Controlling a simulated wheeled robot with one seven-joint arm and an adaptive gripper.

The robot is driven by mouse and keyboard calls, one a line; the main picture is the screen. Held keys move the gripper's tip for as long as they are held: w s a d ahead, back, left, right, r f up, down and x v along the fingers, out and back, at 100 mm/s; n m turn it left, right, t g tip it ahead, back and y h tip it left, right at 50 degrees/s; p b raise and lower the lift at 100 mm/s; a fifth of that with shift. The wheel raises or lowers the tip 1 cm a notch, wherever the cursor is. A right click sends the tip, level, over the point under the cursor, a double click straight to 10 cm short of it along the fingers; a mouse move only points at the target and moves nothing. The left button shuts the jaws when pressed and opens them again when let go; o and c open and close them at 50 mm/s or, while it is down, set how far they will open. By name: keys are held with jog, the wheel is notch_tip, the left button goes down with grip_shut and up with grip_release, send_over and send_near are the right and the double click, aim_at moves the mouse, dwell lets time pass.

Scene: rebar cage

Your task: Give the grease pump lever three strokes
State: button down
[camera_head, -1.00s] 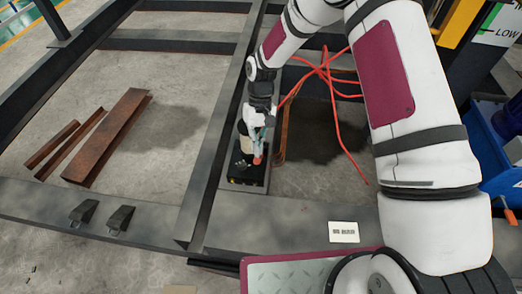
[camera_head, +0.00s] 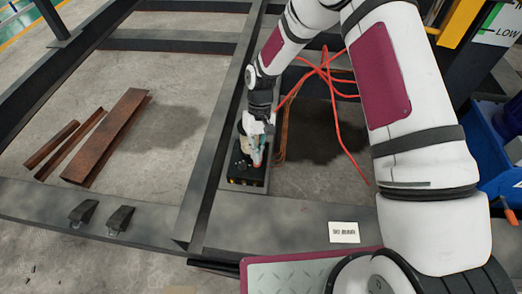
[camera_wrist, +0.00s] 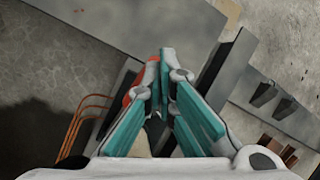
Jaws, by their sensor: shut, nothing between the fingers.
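The grease pump is a black box (camera_head: 248,176) standing on the dark steel frame, with a pale cylinder behind it partly hidden by my gripper. A red-orange tip (camera_head: 257,166), apparently the lever's end, shows right at my fingertips. My gripper (camera_head: 258,160) points down over the box with its teal fingers. In the wrist view my fingers (camera_wrist: 166,56) meet at their tips with nothing between them. A red-orange piece (camera_wrist: 138,82) lies just left of and under the left finger there. Whether the fingers touch the lever cannot be told. Most of the lever is hidden.
Steel frame beams (camera_head: 218,120) run beside the pump. Orange hoses (camera_head: 332,100) loop right of it. Rusty steel channels (camera_head: 107,135) lie on the floor at left. Two dark wedge-like clips (camera_head: 119,219) and a white card (camera_head: 344,232) sit on the front beam. A blue bin (camera_head: 497,165) stands right.

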jog(key=shift+s+a+f, duration=0.1)
jog(key=shift+s+f, duration=0.35)
jog(key=shift+f, duration=0.15)
jog(key=shift+s+f, duration=0.4)
jog(key=shift+f, duration=0.05)
jog(key=shift+a, duration=0.1)
jog(key=shift+s+f+b, duration=0.4)
jog(key=shift+f+b, duration=0.05)
jog(key=shift+f, duration=0.15)
dwell(0.3)
